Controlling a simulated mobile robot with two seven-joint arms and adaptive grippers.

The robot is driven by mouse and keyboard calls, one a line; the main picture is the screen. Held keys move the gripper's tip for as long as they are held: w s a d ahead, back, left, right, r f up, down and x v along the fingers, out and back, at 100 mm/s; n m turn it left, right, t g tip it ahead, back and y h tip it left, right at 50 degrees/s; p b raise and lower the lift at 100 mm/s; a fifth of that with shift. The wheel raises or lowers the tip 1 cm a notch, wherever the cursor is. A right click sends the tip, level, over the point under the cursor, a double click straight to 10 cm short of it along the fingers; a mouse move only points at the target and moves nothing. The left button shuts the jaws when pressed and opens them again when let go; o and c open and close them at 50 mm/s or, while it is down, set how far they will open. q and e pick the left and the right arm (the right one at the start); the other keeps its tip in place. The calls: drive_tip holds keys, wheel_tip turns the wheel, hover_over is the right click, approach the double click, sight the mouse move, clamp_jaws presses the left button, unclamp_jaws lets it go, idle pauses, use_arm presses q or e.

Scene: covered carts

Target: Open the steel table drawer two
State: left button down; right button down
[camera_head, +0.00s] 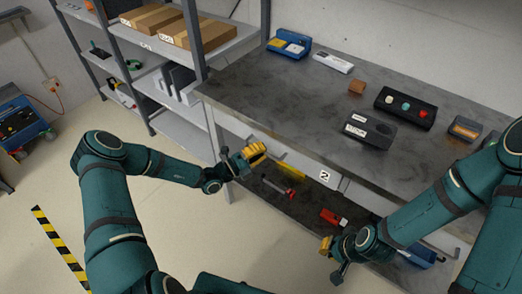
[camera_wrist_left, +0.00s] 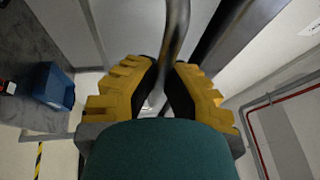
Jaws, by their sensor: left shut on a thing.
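The steel table (camera_head: 262,95) has a dark grey top and a light drawer front (camera_head: 300,163) below its front edge, marked with a "2" label (camera_head: 325,175). My left gripper (camera_head: 255,152), with yellow-padded fingers, is at the left part of this front. In the left wrist view, its fingers (camera_wrist_left: 158,92) are shut around a grey metal bar (camera_wrist_left: 178,40), which looks like the drawer handle. How far the drawer stands out is hard to tell. My right gripper (camera_head: 333,258) hangs low before the table's right part; its jaw opening is unclear.
On the tabletop are a blue box (camera_head: 289,44), a dark device (camera_head: 368,132) and a black tray (camera_head: 404,107). A red item (camera_head: 334,217) lies on the lower shelf (camera_head: 300,211). A shelf rack (camera_head: 165,60) stands left; the floor in front is clear.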

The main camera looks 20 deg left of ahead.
use_arm(q)
drive_tip(key=s+a+p, duration=0.3)
drive_tip(key=s+a, duration=0.1)
drive_tip(key=s, duration=0.7)
drive_tip(key=s+a+p, duration=0.3)
drive_tip(key=s+a, duration=0.1)
drive_tip(key=s, duration=0.7)
drive_tip(key=shift+s+p, duration=0.3)
drive_tip(key=c, duration=1)
unclamp_jaws()
drive_tip(key=shift+a, duration=0.1)
drive_tip(key=v, duration=1.2)
drive_tip(key=shift+f, duration=0.1)
